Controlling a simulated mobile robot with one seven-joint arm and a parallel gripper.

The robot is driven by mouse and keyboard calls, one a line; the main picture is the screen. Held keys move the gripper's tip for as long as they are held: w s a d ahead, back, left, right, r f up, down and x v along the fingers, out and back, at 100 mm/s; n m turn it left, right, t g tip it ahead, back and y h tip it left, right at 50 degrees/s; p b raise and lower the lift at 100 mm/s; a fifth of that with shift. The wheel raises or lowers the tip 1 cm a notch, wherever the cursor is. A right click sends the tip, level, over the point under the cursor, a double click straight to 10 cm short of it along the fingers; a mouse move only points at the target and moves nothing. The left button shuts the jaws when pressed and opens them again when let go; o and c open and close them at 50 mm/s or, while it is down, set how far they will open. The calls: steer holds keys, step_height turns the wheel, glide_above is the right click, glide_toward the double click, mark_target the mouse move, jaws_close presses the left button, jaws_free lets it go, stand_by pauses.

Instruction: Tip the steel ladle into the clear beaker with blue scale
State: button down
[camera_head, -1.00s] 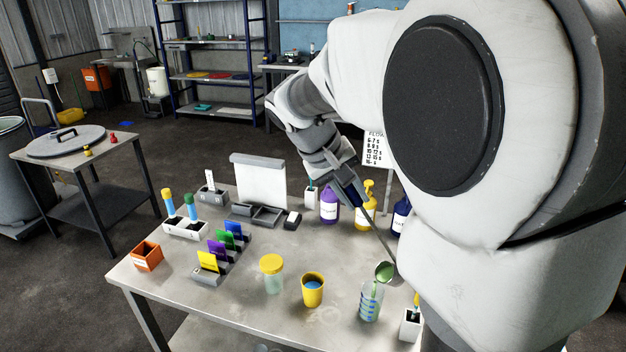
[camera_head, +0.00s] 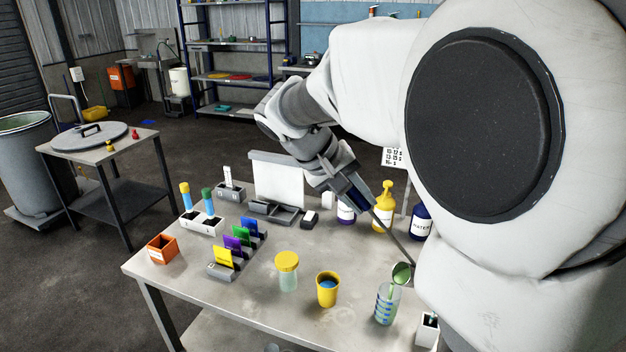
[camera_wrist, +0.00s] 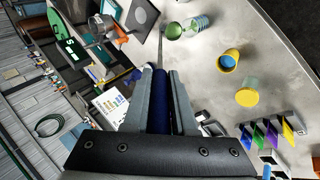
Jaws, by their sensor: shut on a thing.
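My gripper (camera_head: 362,198) is shut on the dark blue handle of the steel ladle (camera_head: 402,273), seen between the fingers in the wrist view (camera_wrist: 165,80). The thin shaft slants down to the bowl, which holds something green. The bowl is tilted at the rim of the clear beaker with blue scale (camera_head: 383,311), and a green streak runs from it down inside the beaker. Whether the bowl touches the rim I cannot tell. In the wrist view the green bowl (camera_wrist: 173,31) overlaps the near side of the beaker (camera_wrist: 200,24). The beaker stands upright on the table.
Left of the beaker stand a yellow cup (camera_head: 327,290) with blue contents and a yellow-lidded jar (camera_head: 287,272). A white holder (camera_head: 427,331) is close on its right. Bottles, including a yellow one (camera_head: 383,207), stand behind. The table's front edge (camera_head: 240,323) is clear.

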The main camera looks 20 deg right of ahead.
steer(key=shift+a+f+h+b, duration=0.25)
steer(key=shift+a+b, duration=0.2)
steer(key=shift+a, duration=0.2)
steer(key=shift+a+f+h+b, duration=0.25)
steer(key=shift+a+b, duration=0.2)
steer(key=shift+a, duration=0.2)
steer(key=a+f+h+b, duration=0.8)
steer(key=a+f+b, duration=0.5)
steer(key=f+b, duration=0.1)
steer(key=shift+s+f+t+b, duration=0.35)
steer(key=shift+s+t, duration=0.05)
steer(key=shift+s, duration=0.05)
stand_by(4.5)
steer(key=shift+a+f, duration=0.1)
steer(key=shift+f, duration=0.05)
